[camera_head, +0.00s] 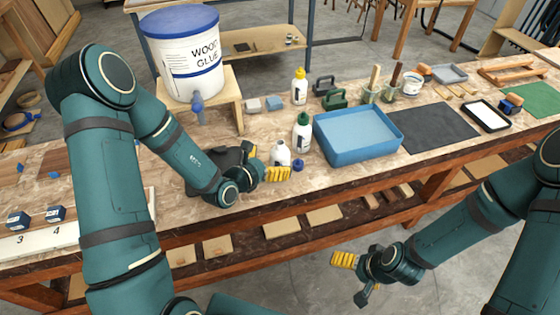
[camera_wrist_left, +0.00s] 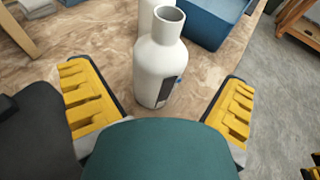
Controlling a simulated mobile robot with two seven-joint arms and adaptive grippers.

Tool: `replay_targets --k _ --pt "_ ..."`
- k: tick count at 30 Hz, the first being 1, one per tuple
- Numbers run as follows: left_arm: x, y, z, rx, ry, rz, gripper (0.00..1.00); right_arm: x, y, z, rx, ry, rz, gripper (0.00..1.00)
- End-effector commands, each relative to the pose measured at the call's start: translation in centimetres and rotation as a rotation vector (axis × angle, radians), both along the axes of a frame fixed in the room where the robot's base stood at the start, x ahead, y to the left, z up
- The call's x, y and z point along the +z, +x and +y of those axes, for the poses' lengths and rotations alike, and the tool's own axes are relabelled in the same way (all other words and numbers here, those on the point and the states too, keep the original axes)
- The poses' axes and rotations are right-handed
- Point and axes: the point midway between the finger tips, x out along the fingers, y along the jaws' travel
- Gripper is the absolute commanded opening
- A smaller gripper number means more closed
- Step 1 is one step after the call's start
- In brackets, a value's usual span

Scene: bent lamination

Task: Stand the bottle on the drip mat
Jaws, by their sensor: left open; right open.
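A white open-necked bottle (camera_head: 280,153) stands upright on the bench, with no cap on its neck. My left gripper (camera_head: 264,161) is open around it, with one yellow finger on each side. In the left wrist view the bottle (camera_wrist_left: 160,72) stands between the spread fingers, with a visible gap on both sides. A dark shape (camera_head: 208,178) lies under my left arm below the glue tub's tap, mostly hidden. A flat dark grey mat (camera_head: 433,128) lies right of the blue tray. I cannot tell which is the drip mat. My right gripper (camera_head: 352,277) is open and empty in front of the bench.
A blue cap (camera_head: 298,165) lies beside the bottle. A green-capped bottle (camera_head: 303,135) stands close behind it, and a blue tray (camera_head: 355,148) stands to the right. The wood glue tub (camera_head: 182,75) with its tap sits on a wooden stand (camera_head: 232,84) at the left.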

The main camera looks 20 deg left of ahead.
Motion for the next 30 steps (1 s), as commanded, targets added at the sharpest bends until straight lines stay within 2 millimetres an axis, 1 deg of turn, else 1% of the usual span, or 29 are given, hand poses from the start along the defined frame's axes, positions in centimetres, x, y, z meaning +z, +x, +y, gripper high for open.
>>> replay_targets --k 3,6,9,17,20,21,23,24,30 --pt "-0.7 1.6 -0.7 -0.001 -0.001 -0.002 1.00 -0.4 -0.1 0.0 0.002 0.000 0.002 0.98" --pt "-1.1 2.8 -1.1 0.000 0.001 -0.001 1.00 -0.6 -0.2 0.0 0.002 0.000 0.003 0.98" --pt "-1.3 3.5 -1.4 0.000 0.001 -0.001 1.00 -0.6 -0.2 0.0 0.004 0.001 0.004 0.98" --pt "-1.3 3.7 -1.5 0.000 0.001 -0.001 1.00 -0.6 -0.2 0.0 0.004 0.001 0.005 0.98" --pt "-1.3 3.7 -1.5 0.000 0.001 -0.001 0.68 -0.6 -0.2 0.0 0.004 0.001 0.005 0.98" --pt "-1.3 3.7 -1.5 0.000 0.001 -0.001 0.54 -0.6 -0.2 0.0 0.004 0.001 0.005 0.98" --pt "-1.3 3.7 -1.5 0.000 0.001 -0.001 0.33 -0.6 -0.2 0.0 0.004 0.001 0.005 0.98" --pt "-1.3 3.7 -1.5 0.000 0.001 -0.001 0.19 -0.6 -0.2 0.0 0.004 0.001 0.005 0.98" --pt "-1.2 3.7 -1.5 0.000 0.000 -0.002 0.18 -0.6 -0.2 0.0 0.004 0.000 0.005 0.98"
